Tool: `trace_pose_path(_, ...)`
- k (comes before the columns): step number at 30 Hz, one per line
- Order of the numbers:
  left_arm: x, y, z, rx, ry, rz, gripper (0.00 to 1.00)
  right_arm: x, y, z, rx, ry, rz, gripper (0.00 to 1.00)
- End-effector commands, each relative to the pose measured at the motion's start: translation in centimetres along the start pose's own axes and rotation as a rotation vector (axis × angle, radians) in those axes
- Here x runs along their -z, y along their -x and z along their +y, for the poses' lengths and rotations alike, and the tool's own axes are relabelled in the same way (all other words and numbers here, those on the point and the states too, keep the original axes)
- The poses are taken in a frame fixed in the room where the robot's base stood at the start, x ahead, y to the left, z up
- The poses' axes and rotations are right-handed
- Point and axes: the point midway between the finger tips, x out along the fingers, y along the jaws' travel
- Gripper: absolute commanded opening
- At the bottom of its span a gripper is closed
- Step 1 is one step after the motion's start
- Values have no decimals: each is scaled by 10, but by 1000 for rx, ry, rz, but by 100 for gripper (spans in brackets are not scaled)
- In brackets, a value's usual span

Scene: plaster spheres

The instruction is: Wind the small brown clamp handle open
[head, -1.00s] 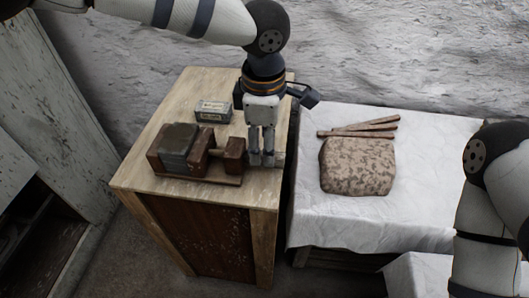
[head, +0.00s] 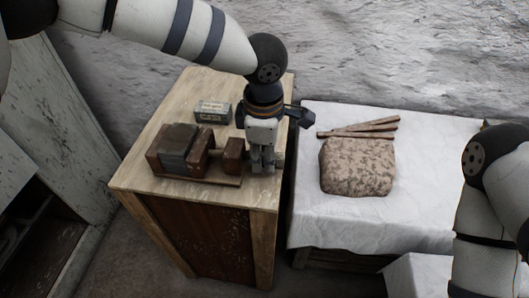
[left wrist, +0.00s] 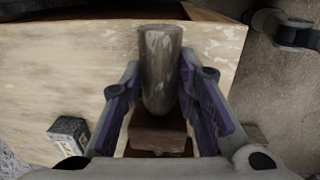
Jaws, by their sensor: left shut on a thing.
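The clamp is a brown wooden vise on a base board (head: 185,186), with a grey-green block (head: 180,146) at its left jaw and a smaller brown end block (head: 233,152) at right. My left gripper (head: 262,168) points down just right of that end block and covers the handle in the head view. In the left wrist view, the small brown handle (left wrist: 160,75) is a worn, rounded bar between my left gripper's purple-lined fingers (left wrist: 160,95), which are shut on it. A brown clamp block (left wrist: 158,140) shows below it. My right gripper is out of view.
A small labelled box (head: 213,111) sits behind the clamp on the wooden cabinet (head: 140,178). At right, a white-draped table (head: 310,215) bears a speckled lump (head: 357,167) and several wooden sticks (head: 360,128). A rough wall stands behind.

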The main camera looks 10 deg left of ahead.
Motion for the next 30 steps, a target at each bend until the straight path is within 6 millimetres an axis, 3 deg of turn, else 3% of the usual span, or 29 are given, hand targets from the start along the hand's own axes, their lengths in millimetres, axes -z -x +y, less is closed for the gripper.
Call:
trace_pose_path(14, 0, 8, -5, -295, -7, -3, 1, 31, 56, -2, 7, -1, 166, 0)
trace_pose_path(30, 0, -3, -10, -570, 1, -9, 1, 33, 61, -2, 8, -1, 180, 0)
